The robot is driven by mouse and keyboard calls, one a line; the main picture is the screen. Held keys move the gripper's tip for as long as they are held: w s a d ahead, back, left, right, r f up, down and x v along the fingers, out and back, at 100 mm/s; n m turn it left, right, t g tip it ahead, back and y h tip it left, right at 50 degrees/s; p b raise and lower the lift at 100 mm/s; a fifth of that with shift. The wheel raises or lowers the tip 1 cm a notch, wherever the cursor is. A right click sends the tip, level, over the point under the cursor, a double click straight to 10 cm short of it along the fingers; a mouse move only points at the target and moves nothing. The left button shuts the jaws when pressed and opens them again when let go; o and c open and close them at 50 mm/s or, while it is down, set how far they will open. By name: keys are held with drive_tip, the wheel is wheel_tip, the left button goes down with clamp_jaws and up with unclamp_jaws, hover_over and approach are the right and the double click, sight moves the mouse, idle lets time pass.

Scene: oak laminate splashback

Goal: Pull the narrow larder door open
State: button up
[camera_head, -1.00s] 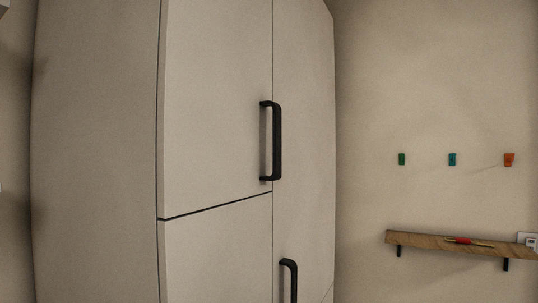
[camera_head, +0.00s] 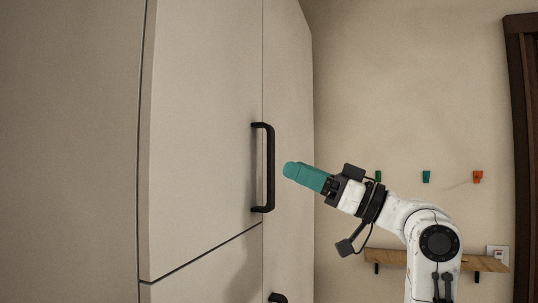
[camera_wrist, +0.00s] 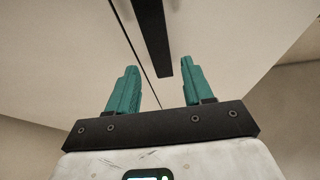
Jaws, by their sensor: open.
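The tall cabinet's upper door (camera_head: 205,130) is pale and shut, with a black vertical bar handle (camera_head: 268,167) near its right edge. My gripper (camera_head: 288,169), with teal fingers, is just right of the handle in the head view, apart from it. In the wrist view my gripper (camera_wrist: 160,80) is open with nothing between the fingertips. There the black handle (camera_wrist: 152,35) lies ahead, between the lines of the two fingers. A thin door seam (camera_wrist: 135,50) runs to the left of the handle.
A lower door (camera_head: 200,275) with its own black handle (camera_head: 278,298) is below. On the wall to the right are several coloured hooks (camera_head: 426,177) and a wooden shelf (camera_head: 385,256). A dark door frame (camera_head: 522,100) stands at the far right.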

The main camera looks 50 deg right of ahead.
sight(273, 160)
drive_tip(key=p+x, duration=0.1)
drive_tip(key=x, duration=0.5)
drive_tip(key=shift+w+a+r+p, duration=0.15)
drive_tip(key=shift+w+p, duration=0.2)
drive_tip(key=shift+p, duration=0.05)
drive_tip(key=shift+c, duration=0.3)
clamp_jaws()
